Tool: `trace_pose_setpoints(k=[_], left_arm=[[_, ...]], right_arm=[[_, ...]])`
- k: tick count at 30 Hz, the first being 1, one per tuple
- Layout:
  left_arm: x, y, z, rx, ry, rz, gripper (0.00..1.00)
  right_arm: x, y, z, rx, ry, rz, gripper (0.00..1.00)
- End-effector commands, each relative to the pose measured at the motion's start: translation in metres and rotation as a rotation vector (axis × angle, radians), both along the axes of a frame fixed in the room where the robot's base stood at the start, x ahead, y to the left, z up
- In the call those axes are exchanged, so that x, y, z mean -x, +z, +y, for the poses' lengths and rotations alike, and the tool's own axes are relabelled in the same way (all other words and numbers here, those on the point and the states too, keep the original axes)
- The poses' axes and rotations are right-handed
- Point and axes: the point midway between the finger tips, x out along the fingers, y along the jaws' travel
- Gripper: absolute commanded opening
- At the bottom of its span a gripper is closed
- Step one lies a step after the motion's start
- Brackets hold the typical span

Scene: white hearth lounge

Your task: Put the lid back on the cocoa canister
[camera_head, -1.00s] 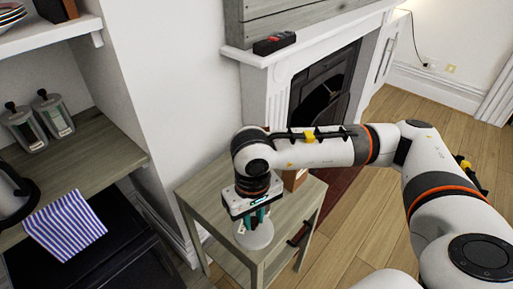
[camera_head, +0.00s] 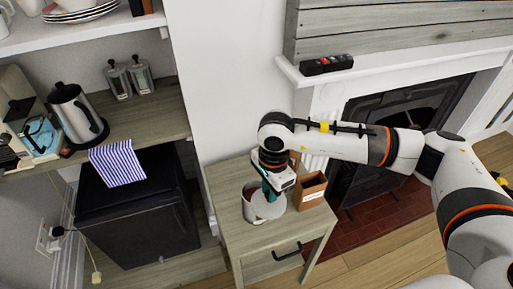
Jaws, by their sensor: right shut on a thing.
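My right gripper (camera_head: 271,190) is shut on a pale round lid (camera_head: 269,208) and holds it over the small wooden side table (camera_head: 245,240). A light-coloured round container, seemingly the cocoa canister (camera_head: 247,207), stands on the table just left of the lid. The lid and gripper hide part of it. The lid overlaps the canister's right side in the picture; I cannot tell whether they touch. My left gripper is not in view.
A brown open box (camera_head: 311,189) stands on the table right of the gripper. The front of the tabletop is clear. A counter with a kettle (camera_head: 75,112), two glass jars (camera_head: 128,78) and a striped cloth (camera_head: 117,163) is at left. The fireplace (camera_head: 390,115) is at right.

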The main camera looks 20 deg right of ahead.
Motion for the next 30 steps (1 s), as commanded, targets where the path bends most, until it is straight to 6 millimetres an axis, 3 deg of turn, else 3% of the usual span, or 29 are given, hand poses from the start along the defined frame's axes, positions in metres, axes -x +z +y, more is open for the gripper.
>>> trace_pose_setpoints(k=[1, 6, 15, 21, 30], left_arm=[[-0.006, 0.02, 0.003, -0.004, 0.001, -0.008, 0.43], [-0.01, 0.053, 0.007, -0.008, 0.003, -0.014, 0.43], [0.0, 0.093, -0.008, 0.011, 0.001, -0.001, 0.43], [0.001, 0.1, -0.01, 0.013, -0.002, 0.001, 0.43], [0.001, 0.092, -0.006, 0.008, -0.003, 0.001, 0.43]], right_arm=[[-0.007, 0.013, 0.003, 0.003, -0.134, 0.006, 0.0], [-0.029, 0.024, 0.008, 0.012, -0.612, 0.016, 0.0], [-0.058, 0.034, 0.015, 0.027, -1.297, 0.016, 0.0], [-0.065, 0.033, 0.016, 0.03, -1.487, 0.011, 0.0], [-0.065, 0.02, 0.016, 0.031, -1.51, 0.011, 0.0]])
